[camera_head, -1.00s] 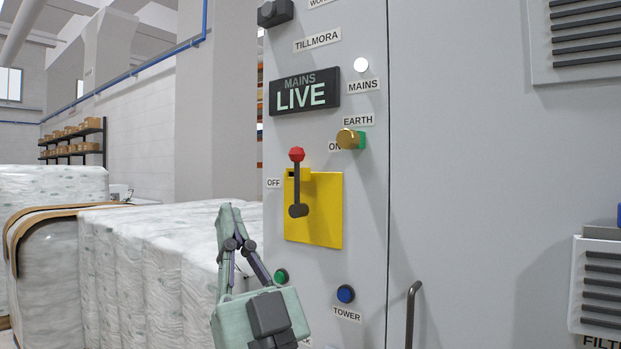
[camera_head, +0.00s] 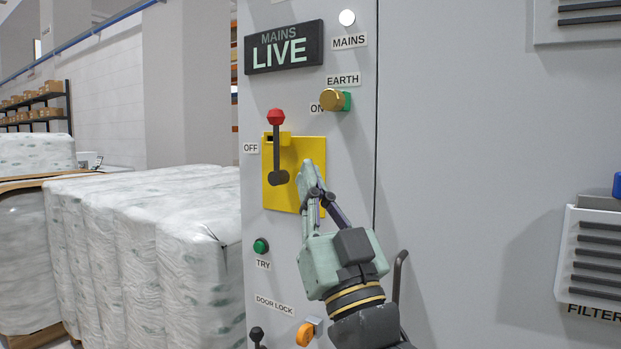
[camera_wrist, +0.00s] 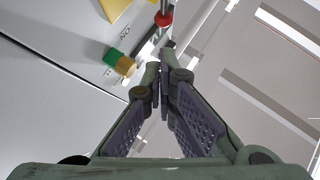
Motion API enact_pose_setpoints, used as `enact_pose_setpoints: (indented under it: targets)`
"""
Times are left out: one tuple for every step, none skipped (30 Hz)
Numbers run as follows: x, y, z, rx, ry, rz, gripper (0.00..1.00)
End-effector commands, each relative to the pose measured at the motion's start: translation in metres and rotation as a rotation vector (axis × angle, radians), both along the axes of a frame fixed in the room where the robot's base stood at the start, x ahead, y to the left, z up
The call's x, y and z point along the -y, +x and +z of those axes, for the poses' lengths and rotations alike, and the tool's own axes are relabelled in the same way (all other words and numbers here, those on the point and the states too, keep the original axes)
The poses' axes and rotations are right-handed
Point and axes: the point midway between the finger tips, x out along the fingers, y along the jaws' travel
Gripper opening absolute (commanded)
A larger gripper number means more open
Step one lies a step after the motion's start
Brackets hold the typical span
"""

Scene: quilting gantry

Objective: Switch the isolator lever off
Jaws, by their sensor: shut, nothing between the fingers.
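The isolator lever (camera_head: 278,150) is a dark arm with a red knob on a yellow plate (camera_head: 312,153). In the head view it stands upright, knob at the top, between an OFF label (camera_head: 251,148) on the left and an ON label (camera_head: 317,108) at upper right. My gripper (camera_head: 307,165) is shut and empty, its fingertips in front of the plate's right part, right of the lever and below its knob. The red knob (camera_wrist: 164,18) shows in the wrist view beyond the fingertips (camera_wrist: 158,68). I cannot tell whether the fingers touch the lever.
A lit MAINS LIVE sign (camera_head: 284,47) is above the lever. A gold and green EARTH knob (camera_head: 334,100) sticks out at upper right. A green TRY button (camera_head: 261,246) is below. Wrapped bales (camera_head: 140,230) stand left of the cabinet.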

Motion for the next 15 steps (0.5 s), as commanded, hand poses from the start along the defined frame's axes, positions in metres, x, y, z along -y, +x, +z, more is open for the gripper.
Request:
enact_pose_setpoints:
  targets:
    - [-0.004, 0.007, 0.013, 0.0, 0.0, 0.006, 0.0]
    - [-0.006, 0.012, 0.017, -0.001, 0.0, 0.006, 0.0]
    - [-0.008, 0.018, 0.024, 0.0, 0.0, 0.006, 0.0]
    - [-0.009, 0.022, 0.029, 0.0, 0.001, 0.005, 0.0]
    - [-0.011, 0.026, 0.033, 0.0, 0.001, 0.006, 0.0]
    - [-0.014, 0.032, 0.039, 0.0, 0.0, 0.006, 0.0]
    - [-0.015, 0.036, 0.044, 0.0, 0.001, 0.005, 0.0]
    - [-0.016, 0.041, 0.048, -0.001, 0.0, 0.005, 0.0]
    - [-0.018, 0.046, 0.053, -0.001, 0.0, 0.005, 0.0]
    - [-0.02, 0.049, 0.057, 0.0, 0.0, 0.004, 0.0]
    - [-0.022, 0.056, 0.053, -0.004, 0.0, 0.006, 0.0]
    - [-0.024, 0.062, 0.052, -0.005, 0.0, 0.005, 0.0]
    - [-0.025, 0.066, 0.052, -0.004, 0.001, 0.004, 0.0]
    - [-0.027, 0.07, 0.051, -0.005, 0.0, 0.004, 0.0]
    - [-0.028, 0.074, 0.052, -0.003, 0.0, 0.003, 0.0]
